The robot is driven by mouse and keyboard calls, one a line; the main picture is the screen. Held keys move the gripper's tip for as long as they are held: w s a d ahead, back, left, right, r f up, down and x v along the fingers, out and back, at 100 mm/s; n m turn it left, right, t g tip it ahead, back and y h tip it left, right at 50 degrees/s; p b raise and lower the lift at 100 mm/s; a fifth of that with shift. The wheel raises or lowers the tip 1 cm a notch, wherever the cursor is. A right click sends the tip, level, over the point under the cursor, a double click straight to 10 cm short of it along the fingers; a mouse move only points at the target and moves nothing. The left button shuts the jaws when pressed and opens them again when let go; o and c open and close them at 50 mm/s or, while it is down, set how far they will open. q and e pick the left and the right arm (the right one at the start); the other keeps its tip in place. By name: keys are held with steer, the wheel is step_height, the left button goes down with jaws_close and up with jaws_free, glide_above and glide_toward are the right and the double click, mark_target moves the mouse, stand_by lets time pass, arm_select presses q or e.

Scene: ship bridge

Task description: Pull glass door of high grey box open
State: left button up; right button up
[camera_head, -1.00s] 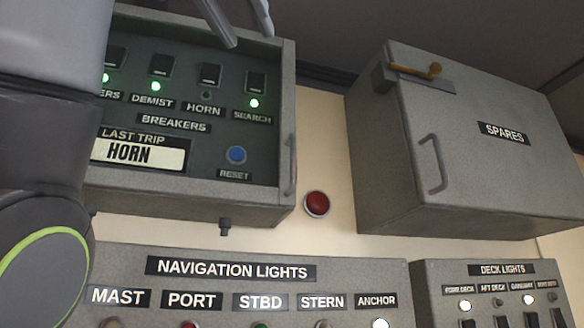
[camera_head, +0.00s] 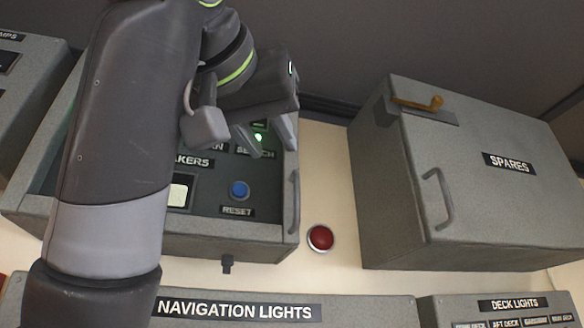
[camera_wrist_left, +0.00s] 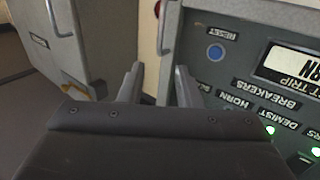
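The high grey box (camera_head: 200,240) is the breaker box on the wall, with a dark panel behind its front. Its glass is hard to make out, and the door looks shut. A grey vertical handle (camera_head: 294,205) is at the front's right edge. In the left wrist view, which is upside down, the handle (camera_wrist_left: 166,30) lies ahead, roughly between the fingertips. My left gripper (camera_head: 265,135) is open and empty in front of the box's upper right, above the handle and apart from it. Its fingers also show in the wrist view (camera_wrist_left: 158,85). My left arm hides much of the box. My right gripper is not seen.
A grey SPARES box (camera_head: 490,200) with its own handle (camera_head: 437,198) and a brass latch (camera_head: 418,102) stands to the right. A red button (camera_head: 320,238) is on the wall between the boxes. Navigation lights (camera_head: 235,310) and deck lights (camera_head: 510,303) panels lie below.

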mark_target(296, 182)
arm_select(q)
steer(key=p+x, duration=0.4)
steer(key=x, duration=0.6)
steer(key=shift+p, duration=0.35)
steer(key=shift+f, duration=0.1)
steer(key=shift+c, duration=0.3)
jaws_close()
